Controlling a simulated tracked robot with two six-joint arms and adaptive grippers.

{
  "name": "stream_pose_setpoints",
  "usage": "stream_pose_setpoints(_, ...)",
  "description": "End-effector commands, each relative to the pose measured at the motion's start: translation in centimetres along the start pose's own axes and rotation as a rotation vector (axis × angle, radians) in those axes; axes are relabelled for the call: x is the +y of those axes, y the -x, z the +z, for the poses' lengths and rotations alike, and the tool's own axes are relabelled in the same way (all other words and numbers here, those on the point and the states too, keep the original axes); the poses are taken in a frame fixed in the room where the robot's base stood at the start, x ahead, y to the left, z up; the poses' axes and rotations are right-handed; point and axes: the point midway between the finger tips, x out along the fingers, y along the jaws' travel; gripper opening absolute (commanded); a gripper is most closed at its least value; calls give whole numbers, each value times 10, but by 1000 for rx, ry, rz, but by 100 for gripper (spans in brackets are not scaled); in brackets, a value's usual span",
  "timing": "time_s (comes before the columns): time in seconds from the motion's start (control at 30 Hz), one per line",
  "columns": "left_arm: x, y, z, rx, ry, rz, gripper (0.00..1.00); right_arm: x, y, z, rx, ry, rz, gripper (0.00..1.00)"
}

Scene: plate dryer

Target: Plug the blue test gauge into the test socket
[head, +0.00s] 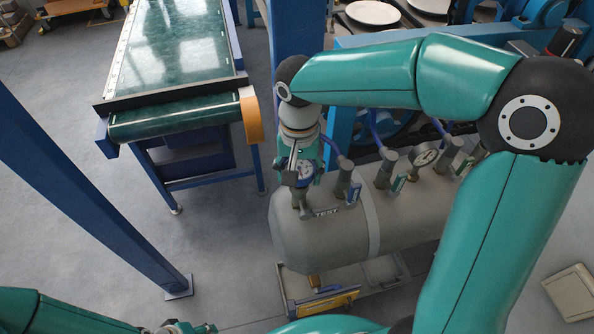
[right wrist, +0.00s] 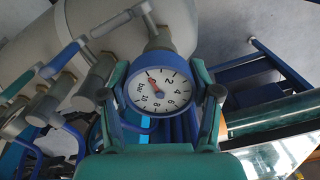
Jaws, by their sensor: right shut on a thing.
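The blue test gauge (head: 305,171) has a white dial and a blue rim. My right gripper (right wrist: 163,95) is shut on it, with one finger on each side of its case. The gauge is over the left end of the grey tank, at the test socket (head: 304,208) beside the "TEST" label. In the right wrist view the gauge (right wrist: 158,88) has its stem side towards a grey fitting on the tank. I cannot tell how deep the stem sits. Part of my left gripper (head: 182,327) shows at the bottom edge; its fingers are unclear.
The grey tank (head: 415,215) carries several more fittings with levers and blue hoses, and another gauge (head: 425,155), right of the test socket. A green conveyor (head: 175,50) stands at the upper left. A blue post (head: 90,195) slants at the left. Floor between is clear.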

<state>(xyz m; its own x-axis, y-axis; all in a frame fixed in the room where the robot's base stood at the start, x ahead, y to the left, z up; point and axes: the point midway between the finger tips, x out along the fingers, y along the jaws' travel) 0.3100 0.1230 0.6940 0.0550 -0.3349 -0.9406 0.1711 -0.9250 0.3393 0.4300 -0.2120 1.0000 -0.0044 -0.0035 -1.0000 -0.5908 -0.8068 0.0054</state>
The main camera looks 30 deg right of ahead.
Motion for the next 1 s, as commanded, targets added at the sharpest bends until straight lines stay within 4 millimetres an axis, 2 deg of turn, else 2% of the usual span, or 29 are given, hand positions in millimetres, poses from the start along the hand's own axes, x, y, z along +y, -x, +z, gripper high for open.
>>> stream_pose_setpoints(0.23, -2, -5, 0, 0, 0, 0, 40, 0, -6, 0, 0, 0, 0, 22)
stream_pose_setpoints(0.27, -2, -4, 0, 0, 0, 0, 40, 0, -5, 0, 0, 0, 0, 66)
stream_pose_setpoints(0.3, -1, -4, 0, 0, 0, 0, 40, 0, -5, 0, 0, 0, 0, 72)
stream_pose_setpoints(0.67, -1, -3, 0, 0, 0, 0, 40, 0, -4, 0, 0, 1, 0, 73)
stream_pose_setpoints(1.0, 6, 16, 0, 0, 0, 0, 40, -1, 21, 0, 1, 0, -1, 73)
